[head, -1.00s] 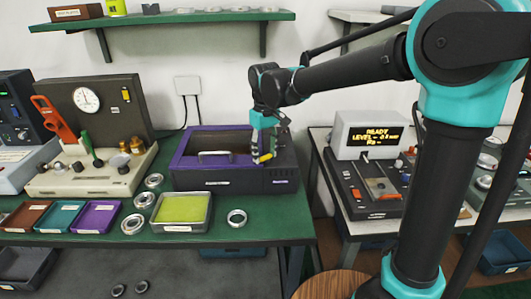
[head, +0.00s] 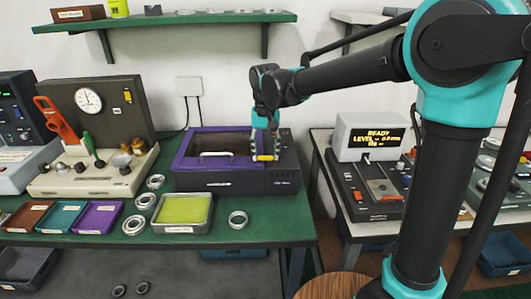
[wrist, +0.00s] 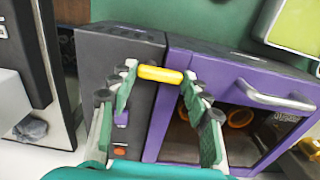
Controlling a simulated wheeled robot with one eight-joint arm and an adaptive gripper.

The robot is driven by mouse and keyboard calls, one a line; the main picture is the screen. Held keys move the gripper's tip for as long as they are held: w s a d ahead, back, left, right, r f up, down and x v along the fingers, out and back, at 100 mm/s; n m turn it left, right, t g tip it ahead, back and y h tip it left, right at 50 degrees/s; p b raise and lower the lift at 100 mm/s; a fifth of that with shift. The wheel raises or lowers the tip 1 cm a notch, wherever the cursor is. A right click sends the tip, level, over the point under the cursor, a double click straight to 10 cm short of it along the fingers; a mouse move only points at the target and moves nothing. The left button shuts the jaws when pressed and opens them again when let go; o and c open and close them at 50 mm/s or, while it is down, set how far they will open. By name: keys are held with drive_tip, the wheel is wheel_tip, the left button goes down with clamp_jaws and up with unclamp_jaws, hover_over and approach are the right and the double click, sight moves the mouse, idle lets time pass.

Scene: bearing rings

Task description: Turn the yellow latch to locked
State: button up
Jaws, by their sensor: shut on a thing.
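The yellow latch (head: 264,158) is a short rounded bar on the front right of the purple-and-dark machine (head: 235,183). In the head view the bar lies about level. My gripper (head: 265,148) reaches down to it from above. In the wrist view the latch (wrist: 160,74) spans between the two green fingertips of my gripper (wrist: 160,77), which is shut on it. The latch's pivot and any lock marks are hidden or too small to read. A purple-framed door (wrist: 205,62) with a grey handle (wrist: 272,97) sits beside the latch.
Orange-looking rings (wrist: 240,117) show inside the machine. A tray with a yellow-green pad (head: 183,226) and several metal rings stand in front of the machine on the green bench.

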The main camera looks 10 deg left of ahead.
sight(265, 156)
idle(0.3)
drive_tip(key=o, duration=1.2)
drive_tip(key=shift+c, duration=0.2)
drive_tip(key=shift+r, duration=0.1)
wheel_tip(265, 156, up, 12)
drive_tip(key=shift+s, duration=0.15)
